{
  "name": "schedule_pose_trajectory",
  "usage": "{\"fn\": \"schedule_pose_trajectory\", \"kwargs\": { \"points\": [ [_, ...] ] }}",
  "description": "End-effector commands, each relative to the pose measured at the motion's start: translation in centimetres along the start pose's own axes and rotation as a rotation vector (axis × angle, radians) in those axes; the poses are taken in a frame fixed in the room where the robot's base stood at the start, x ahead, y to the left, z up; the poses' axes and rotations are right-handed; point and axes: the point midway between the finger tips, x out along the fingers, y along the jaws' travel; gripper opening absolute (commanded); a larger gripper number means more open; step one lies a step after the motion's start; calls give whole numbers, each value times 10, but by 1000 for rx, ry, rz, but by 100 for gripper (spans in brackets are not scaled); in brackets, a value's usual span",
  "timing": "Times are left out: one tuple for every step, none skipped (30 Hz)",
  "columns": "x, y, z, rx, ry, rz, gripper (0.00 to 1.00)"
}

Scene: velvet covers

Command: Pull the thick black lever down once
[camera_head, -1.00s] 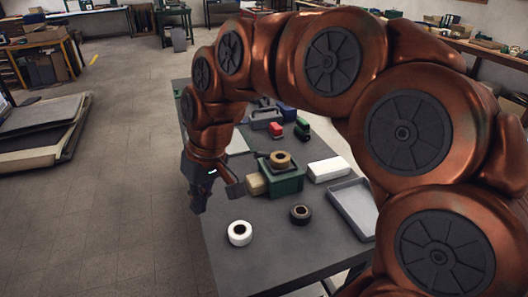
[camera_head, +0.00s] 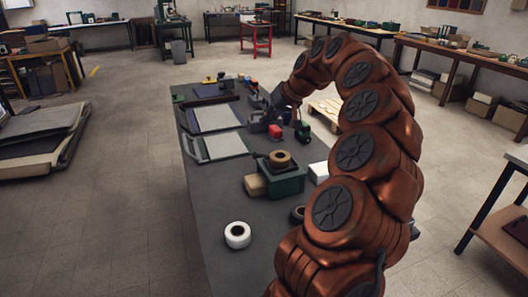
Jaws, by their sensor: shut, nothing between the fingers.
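My gripper (camera_head: 259,103) is at the far part of the grey workbench (camera_head: 215,208), at the end of my copper arm, which arches over the bench's right side. It is small and dark here, shut and empty, close to the dark and grey items around it. I cannot tell whether it touches any of them. A thick dark bar (camera_head: 212,101) lies across the far edge of a flat pale board (camera_head: 216,118), left of my gripper. I cannot tell for sure whether this bar is the black lever. A second pale board (camera_head: 223,146) lies nearer, with a dark handle-like piece at its left.
A green box (camera_head: 287,183) with a tan roll (camera_head: 280,159) stands mid-bench. A white roll (camera_head: 238,235) is nearer. A red item (camera_head: 275,131) sits near my gripper. A pallet (camera_head: 326,113) is on the floor behind my arm. The bench's left-front surface is clear.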

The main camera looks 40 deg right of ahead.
Motion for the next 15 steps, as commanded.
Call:
{"fn": "schedule_pose_trajectory", "kwargs": {
  "points": [
    [0,19,-2,23,19,13,0],
    [0,28,-4,33,28,19,0],
    [-1,38,-5,44,37,25,0],
    [-1,44,-5,51,41,29,0],
    [-1,49,-6,56,45,33,0],
    [-1,54,-6,62,49,37,0],
    [-2,57,-6,65,52,39,0],
    [-2,59,-6,68,54,41,0],
    [-2,61,-7,70,55,43,0],
    [-3,62,-7,71,56,43,0],
    [-3,62,-7,71,57,44,0],
    [-3,62,-7,71,57,44,0],
    [-3,62,-7,71,57,44,0],
    [-3,62,-7,71,57,43,0],
    [-3,62,-7,71,57,43,0]
  ]
}}
